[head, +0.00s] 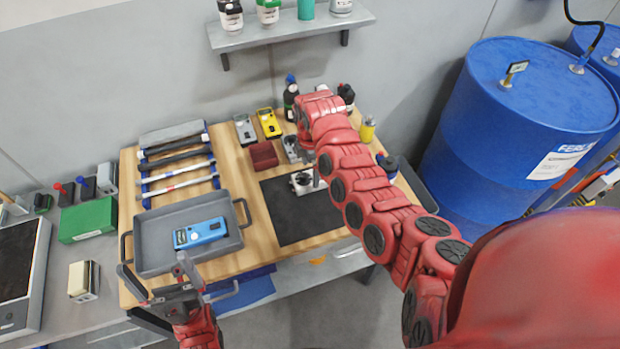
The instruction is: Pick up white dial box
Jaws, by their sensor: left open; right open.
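The white dial box (300,189), pale with a dark round dial on top, sits on the black mat (295,222) near its back edge. My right gripper (312,172) points down at the box. A finger shows at the box's right side, but the red wrist hides much of the jaws, and I cannot tell whether they touch it. The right gripper is open. My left gripper (162,282) is open and empty at the front left edge of the table, in front of the grey tray (150,259).
A blue device (200,233) lies in the tray. A dark red box (263,155), yellow device (268,123) and grey device (245,129) stand behind the mat. Dark bottles (291,100) stand at the back. A blue drum (535,110) is at right. The mat's front is clear.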

